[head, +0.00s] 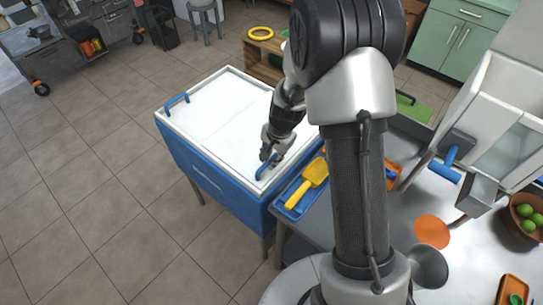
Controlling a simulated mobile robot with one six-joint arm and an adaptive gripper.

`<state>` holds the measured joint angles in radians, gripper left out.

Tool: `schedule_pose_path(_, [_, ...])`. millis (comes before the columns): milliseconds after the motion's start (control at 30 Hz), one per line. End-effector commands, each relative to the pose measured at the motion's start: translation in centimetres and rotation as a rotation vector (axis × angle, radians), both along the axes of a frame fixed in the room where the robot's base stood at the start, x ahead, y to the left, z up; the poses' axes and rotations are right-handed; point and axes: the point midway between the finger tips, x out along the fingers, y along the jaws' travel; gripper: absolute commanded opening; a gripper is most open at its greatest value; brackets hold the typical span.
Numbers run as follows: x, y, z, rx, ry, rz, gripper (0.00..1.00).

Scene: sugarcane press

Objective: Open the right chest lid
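A blue chest (205,178) with a white top stands left of my arm. Its top has two white lid panels, and both lie flat. A blue handle (177,103) is on the left lid (190,115). Another blue handle (265,172) is on the right lid (232,143), near the chest's front right corner. My gripper (268,158) points down at the right handle, at or touching its upper end. The fingers are small and partly overlap the handle, so I cannot tell whether they are closed on it.
A yellow scoop (314,174) lies in a blue tray (297,198) on the counter right of the chest. A wooden shelf with a yellow ring (261,33) stands behind. A white machine with a blue handle (445,172) is at right. Tiled floor (90,190) is clear at left.

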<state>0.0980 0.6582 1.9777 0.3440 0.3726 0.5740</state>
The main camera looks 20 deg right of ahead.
Motion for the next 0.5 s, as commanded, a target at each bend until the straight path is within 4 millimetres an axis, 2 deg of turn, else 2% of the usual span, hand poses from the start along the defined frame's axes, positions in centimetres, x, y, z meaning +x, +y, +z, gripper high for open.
schedule_pose_path(267, [-0.01, -0.01, 0.01, 0.0, 0.0, 0.0, 0.0])
schedule_pose_path(500, [-0.02, -0.01, 0.01, 0.0, 0.0, 0.0, 0.0])
